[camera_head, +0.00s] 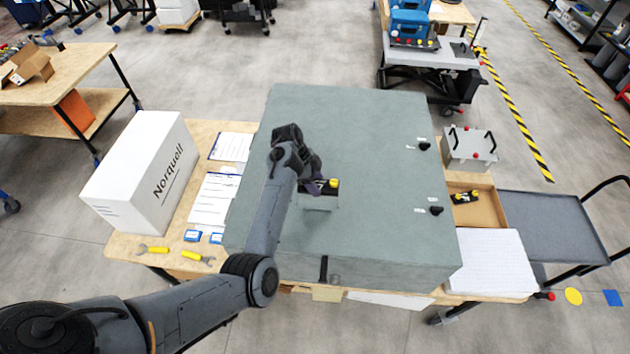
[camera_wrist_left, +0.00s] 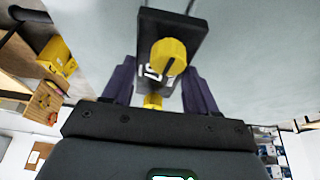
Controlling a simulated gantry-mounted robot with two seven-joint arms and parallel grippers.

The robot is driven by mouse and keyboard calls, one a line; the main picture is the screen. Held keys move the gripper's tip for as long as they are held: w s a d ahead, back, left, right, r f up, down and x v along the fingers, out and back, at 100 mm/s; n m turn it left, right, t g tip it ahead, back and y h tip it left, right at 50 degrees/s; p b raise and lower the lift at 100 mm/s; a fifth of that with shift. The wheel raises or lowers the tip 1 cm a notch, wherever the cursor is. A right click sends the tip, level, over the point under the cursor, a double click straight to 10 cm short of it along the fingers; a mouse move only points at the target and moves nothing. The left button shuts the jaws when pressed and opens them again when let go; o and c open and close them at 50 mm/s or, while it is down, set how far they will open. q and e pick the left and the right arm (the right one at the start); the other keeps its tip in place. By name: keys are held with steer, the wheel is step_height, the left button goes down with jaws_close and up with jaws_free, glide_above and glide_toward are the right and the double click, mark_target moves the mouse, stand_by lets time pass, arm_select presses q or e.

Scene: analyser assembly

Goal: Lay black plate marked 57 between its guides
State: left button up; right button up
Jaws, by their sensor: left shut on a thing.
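My left gripper (camera_head: 316,186) is over the large grey-green cabinet (camera_head: 370,130). It is shut on a black plate (camera_head: 331,190) with a yellow knob. In the left wrist view the black plate (camera_wrist_left: 186,28) sits between the two dark fingers (camera_wrist_left: 160,88). The yellow knob partly covers its white marking, which looks like 57. A second yellow part shows lower down between the fingers. A small pale rectangular area (camera_head: 318,203) lies on the cabinet just below the plate in the head view. I cannot make out the guides. My right gripper is out of view.
A shallow tray (camera_head: 490,208) at the right holds another black piece with yellow knobs (camera_head: 466,197). A grey box with black handles (camera_head: 470,148) stands behind it. A white Norquell box (camera_head: 145,170), papers and yellow wrenches (camera_head: 153,249) lie left of the cabinet.

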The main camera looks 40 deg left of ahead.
arm_select(q)
steer(key=b, duration=0.5)
glide_above(319, 203)
steer(key=a, duration=0.1)
steer(key=shift+s+a+f, duration=0.1)
steer(key=shift+s+f, duration=0.05)
steer(key=shift+f, duration=1.15)
steer(key=shift+s+f, duration=0.1)
steer(key=shift+f, duration=1.15)
steer(key=shift+f, duration=0.4)
steer(key=shift+a+f+b, duration=0.1)
steer(key=shift+f+b, duration=0.2)
steer(key=shift+f, duration=0.9)
steer(key=o, duration=1.1)
steer(key=shift+w, duration=0.1)
steer(key=shift+o, duration=0.5)
steer(key=shift+r, duration=0.1)
